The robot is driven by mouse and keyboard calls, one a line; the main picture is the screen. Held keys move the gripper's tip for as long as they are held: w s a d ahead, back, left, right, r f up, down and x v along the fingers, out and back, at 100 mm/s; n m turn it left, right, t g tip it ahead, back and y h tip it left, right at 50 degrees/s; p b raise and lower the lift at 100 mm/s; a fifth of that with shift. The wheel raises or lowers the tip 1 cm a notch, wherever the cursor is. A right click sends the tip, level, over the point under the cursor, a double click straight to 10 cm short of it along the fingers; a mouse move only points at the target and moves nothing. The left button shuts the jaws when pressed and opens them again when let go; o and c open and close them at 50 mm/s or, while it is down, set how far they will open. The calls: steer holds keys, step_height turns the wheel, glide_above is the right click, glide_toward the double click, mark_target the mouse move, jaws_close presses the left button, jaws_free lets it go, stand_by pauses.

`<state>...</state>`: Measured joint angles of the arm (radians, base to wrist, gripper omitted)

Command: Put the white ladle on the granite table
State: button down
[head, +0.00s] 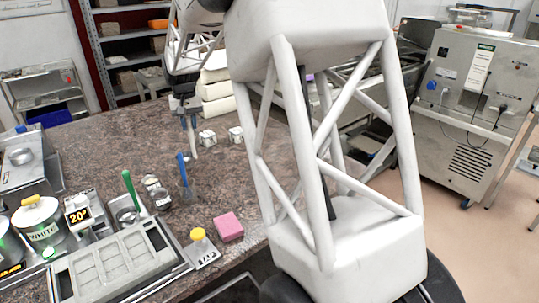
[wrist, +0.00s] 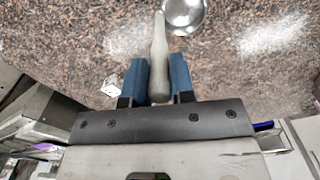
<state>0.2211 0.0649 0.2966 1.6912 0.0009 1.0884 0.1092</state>
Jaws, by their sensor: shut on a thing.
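My gripper (head: 188,122) is over the far part of the granite table (head: 100,150) in the head view. In the wrist view its two blue fingers (wrist: 160,62) are shut on the pale handle of the white ladle (wrist: 158,35). The ladle's round metal bowl (wrist: 184,14) points away from the gripper and is cut off by the top edge. In the head view a pale strip of the ladle (head: 194,146) shows below the fingers. I cannot tell whether the ladle touches the speckled tabletop.
A blue-handled tool (head: 182,168), a green-handled tool (head: 130,187), a grey mould tray (head: 117,262) and a pink block (head: 228,227) are nearer. Bare tabletop lies to the left.

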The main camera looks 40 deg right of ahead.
steer(key=s+d+f+m, duration=0.1)
steer(key=s+d+m, duration=0.1)
steer(key=s+d, duration=0.6)
steer(key=s+d+f+m, duration=0.2)
steer(key=s+d, duration=0.6)
steer(key=d, duration=1.1)
steer(key=shift+m, duration=0.6)
steer(key=shift+w, duration=0.15)
steer(key=w+d+f, duration=0.1)
steer(key=w+d, duration=0.8)
steer(key=w, duration=0.3)
steer(key=shift+w+d+f, duration=0.15)
steer(key=shift+w+f, duration=0.05)
steer(key=shift+w, duration=0.2)
steer(key=shift+f, duration=0.1)
steer(key=shift+f, duration=1.75)
